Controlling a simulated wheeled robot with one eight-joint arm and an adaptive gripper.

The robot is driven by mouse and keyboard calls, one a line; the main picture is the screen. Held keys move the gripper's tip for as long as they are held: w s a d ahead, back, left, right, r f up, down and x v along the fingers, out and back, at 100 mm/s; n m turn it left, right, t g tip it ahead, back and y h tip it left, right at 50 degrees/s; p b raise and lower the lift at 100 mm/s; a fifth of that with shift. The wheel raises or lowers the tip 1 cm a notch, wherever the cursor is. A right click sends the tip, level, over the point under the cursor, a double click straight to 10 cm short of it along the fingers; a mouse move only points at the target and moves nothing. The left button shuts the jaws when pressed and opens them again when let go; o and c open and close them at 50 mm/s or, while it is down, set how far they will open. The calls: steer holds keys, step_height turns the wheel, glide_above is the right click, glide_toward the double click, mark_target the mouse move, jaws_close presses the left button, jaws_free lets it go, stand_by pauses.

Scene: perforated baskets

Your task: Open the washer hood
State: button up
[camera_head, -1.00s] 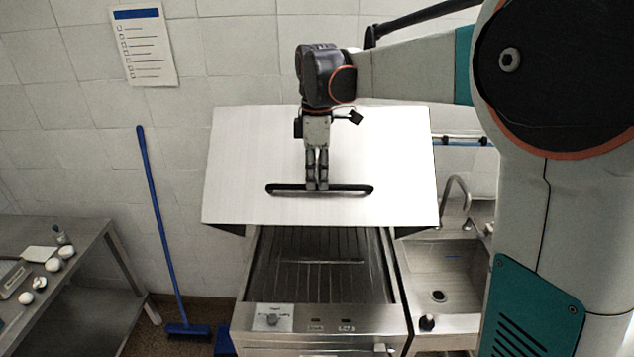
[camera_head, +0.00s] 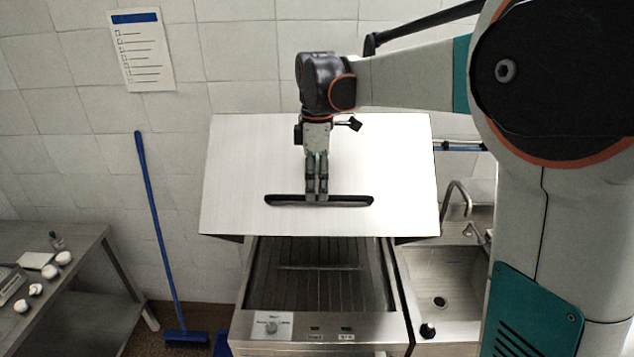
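The washer hood (camera_head: 250,160) is a pale metal panel, raised above the washer body (camera_head: 380,325). Beneath it the washer's rack bed (camera_head: 315,285) shows. A long dark handle (camera_head: 345,200) runs across the hood's lower part. My gripper (camera_head: 316,198) points down at the middle of this handle, its fingers close together and shut on it. The exact contact of the fingertips is small in view.
A steel sink (camera_head: 455,275) with a tap stands to the right. A steel table (camera_head: 75,245) with several small items is at the left. A blue broom (camera_head: 160,240) leans on the tiled wall, where a paper list (camera_head: 142,50) hangs.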

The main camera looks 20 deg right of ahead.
step_height(320, 180, up, 12)
steer(key=shift+w, duration=0.3)
stand_by(0.4)
steer(key=shift+d, duration=0.1)
steer(key=s+f+m+t+b, duration=0.2)
steer(key=s+f+m+b, duration=0.2)
steer(key=s+f+b, duration=0.3)
steer(key=s+f+m+t+b, duration=0.3)
steer(key=s+f+m+b, duration=0.2)
steer(key=f, duration=1.3)
steer(key=s+f+m+t+b, duration=0.2)
steer(key=s+f+m+b, duration=0.3)
steer(key=s+f+b, duration=0.5)
step_height(320, 180, down, 3)
steer(key=s, duration=0.2)
steer(key=shift+s+d+f+t+b, duration=0.15)
steer(key=shift+s+d+t+b, duration=0.15)
steer(key=shift+t, duration=0.1)
